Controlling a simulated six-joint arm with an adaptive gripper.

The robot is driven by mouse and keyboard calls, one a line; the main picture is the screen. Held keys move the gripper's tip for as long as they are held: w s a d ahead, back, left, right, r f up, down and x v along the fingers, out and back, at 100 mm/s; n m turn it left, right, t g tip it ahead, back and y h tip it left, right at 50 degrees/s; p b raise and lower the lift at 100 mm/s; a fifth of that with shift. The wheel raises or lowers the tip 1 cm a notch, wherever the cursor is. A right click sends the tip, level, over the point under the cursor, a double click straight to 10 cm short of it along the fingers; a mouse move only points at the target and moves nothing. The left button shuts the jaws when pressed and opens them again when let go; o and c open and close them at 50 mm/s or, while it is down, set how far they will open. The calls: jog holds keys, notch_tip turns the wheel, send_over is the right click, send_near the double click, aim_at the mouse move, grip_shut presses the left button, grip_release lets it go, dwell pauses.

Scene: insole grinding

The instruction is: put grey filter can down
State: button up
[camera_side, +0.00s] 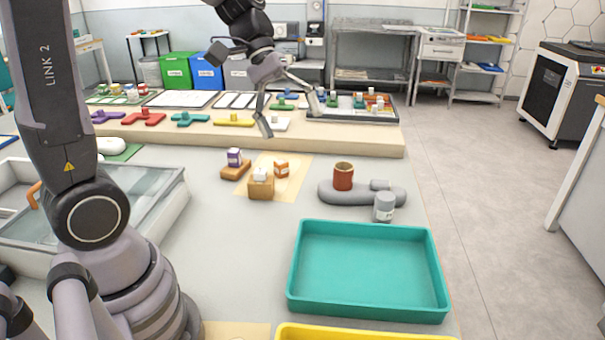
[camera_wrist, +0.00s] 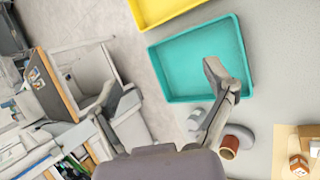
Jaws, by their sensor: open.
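I cannot tell whether the can touches the base. In the wrist view the can (camera_wrist: 195,116) shows beside my right finger, partly covered by it. My gripper (camera_side: 291,122) is open and empty, with its fingers spread wide. It is raised over the back shelf, well behind and left of the can. In the wrist view my gripper (camera_wrist: 160,86) has nothing between its fingertips.
A reddish-brown can (camera_side: 343,177) stands on the grey base (camera_side: 365,195). Small bottles and orange-brown blocks (camera_side: 261,188) sit left of it, around a tan mat. A yellow tray (camera_side: 360,332) lies in front. The raised back shelf (camera_side: 350,143) holds coloured pieces. The teal tray is empty.

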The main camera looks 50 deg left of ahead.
jog(key=s+a+r+m+t+y, duration=0.1)
jog(key=s+a+m+t+y, duration=0.1)
jog(key=s, duration=0.5)
jog(key=s+a+r+m+t+y, duration=0.2)
jog(key=s+a+m+t+y, duration=0.1)
jog(key=s, duration=0.4)
jog(key=shift+a+m+y, duration=0.7)
jog(key=shift+a+y, duration=0.2)
jog(key=shift+y, duration=0.1)
